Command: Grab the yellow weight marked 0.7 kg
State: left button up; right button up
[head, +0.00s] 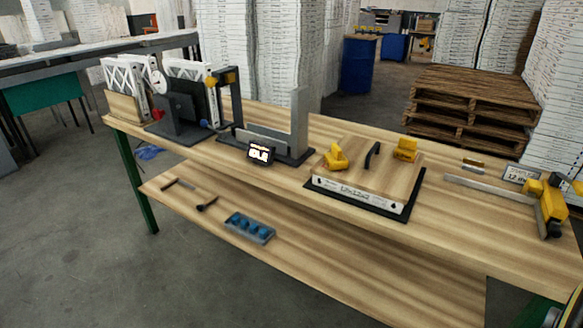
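Two yellow blocks sit on a wooden board on the workbench: one yellow block (335,157) at the board's left and one yellow block (406,149) at its back right. A black handle (372,154) stands between them. I cannot read a 0.7 kg mark on either block, so I cannot tell which is the weight, if either is. Neither of my grippers shows in the head view.
The workbench (460,225) holds a small display (260,153), black fixtures at the left, and a yellow-and-black device (550,205) with a metal bar at the right. A lower shelf (320,275) carries a blue-filled tray (250,228). Pallets (465,105) stand behind.

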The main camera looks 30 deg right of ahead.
aim_at(334, 160)
jog(key=u, duration=0.25)
jog(key=i, duration=2.25)
jog(key=z, duration=2.15)
